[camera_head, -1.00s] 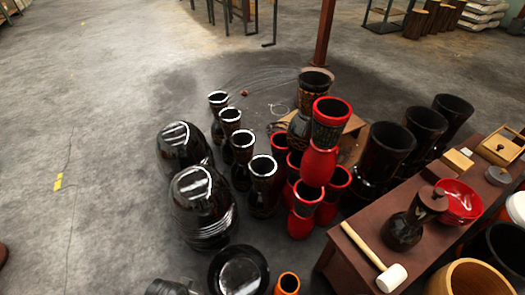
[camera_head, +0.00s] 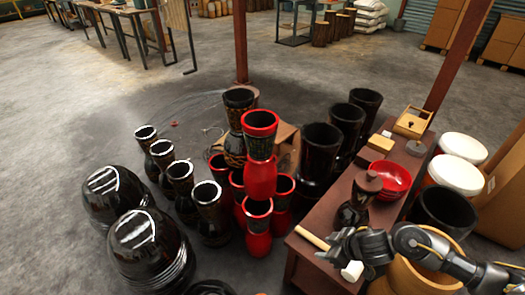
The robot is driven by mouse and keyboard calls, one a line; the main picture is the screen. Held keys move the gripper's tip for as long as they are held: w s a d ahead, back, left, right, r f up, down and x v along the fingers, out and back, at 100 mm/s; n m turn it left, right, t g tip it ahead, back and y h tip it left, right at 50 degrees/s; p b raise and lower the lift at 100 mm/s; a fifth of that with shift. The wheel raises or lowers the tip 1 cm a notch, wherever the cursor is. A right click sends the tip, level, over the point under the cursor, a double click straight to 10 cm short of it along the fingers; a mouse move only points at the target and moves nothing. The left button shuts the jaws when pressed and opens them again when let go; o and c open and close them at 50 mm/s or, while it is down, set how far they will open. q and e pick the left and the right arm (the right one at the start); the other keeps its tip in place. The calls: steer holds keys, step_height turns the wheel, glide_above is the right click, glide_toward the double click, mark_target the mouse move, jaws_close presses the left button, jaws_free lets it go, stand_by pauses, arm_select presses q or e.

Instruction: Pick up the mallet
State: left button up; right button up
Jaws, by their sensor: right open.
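The mallet lies on the brown bench (camera_head: 300,262) near its front left edge. Its pale wooden handle (camera_head: 311,237) shows to the left of my right gripper, and its white head (camera_head: 352,271) shows just below it. My right gripper (camera_head: 328,250) comes in from the right, open, and hides the middle of the mallet. I cannot tell whether it touches the mallet. My left gripper is out of view.
A small dark goblet drum (camera_head: 350,214) and a red bowl (camera_head: 389,178) stand on the bench behind the gripper. Red and black drums (camera_head: 259,180) crowd the floor left of the bench. A wooden tub (camera_head: 412,277) and white-lidded buckets (camera_head: 456,174) stand to the right.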

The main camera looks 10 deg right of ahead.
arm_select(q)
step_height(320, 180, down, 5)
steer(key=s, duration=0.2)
arm_select(e)
steer(key=g, duration=0.2)
glide_toward(326, 247)
steer(key=f, duration=0.1)
steer(key=f+b, duration=0.2)
steer(key=shift+s+d+f+m+h, duration=0.15)
steer(key=shift+s+d+m+h, duration=0.05)
steer(key=shift+d+m+h, duration=0.1)
steer(key=shift+f, duration=0.1)
steer(key=b+x, duration=0.1)
steer(key=x, duration=0.1)
steer(key=b+x, duration=0.1)
steer(key=x, duration=0.1)
steer(key=shift+s+a+f, duration=0.1)
steer(key=shift+f, duration=0.35)
steer(key=shift+a+f, duration=0.1)
steer(key=shift+f, duration=0.1)
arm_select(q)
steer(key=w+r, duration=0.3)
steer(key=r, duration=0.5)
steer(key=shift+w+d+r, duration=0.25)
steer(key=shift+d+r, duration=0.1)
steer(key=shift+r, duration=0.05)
arm_select(e)
steer(key=shift+c, duration=0.2)
jaws_close()
